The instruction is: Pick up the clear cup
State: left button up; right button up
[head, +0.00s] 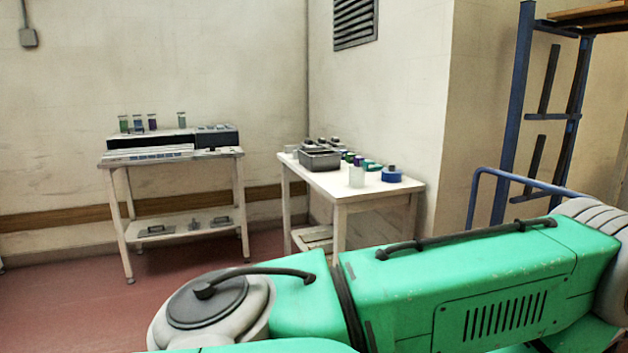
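A clear, whitish cup-like container (357,176) stands upright on the white table (340,190) in the middle of the head view, near the table's front edge. It is small and far off, so I cannot tell for certain that it is the clear cup. A blue round item (391,175) is just to its right, and small green and dark items are close behind it. Neither my left nor my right gripper is in view.
A grey metal bin (320,159) stands on the same table. Another white table (171,158) at the left carries a dark device (217,138) with several vials. A blue frame (511,110) stands at the right. Red floor (60,298) is clear at the left.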

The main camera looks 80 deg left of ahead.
aim_at(356, 171)
jog(key=u, duration=2.35)
jog(key=i+l+z, duration=0.1)
jog(key=i+l, duration=0.4)
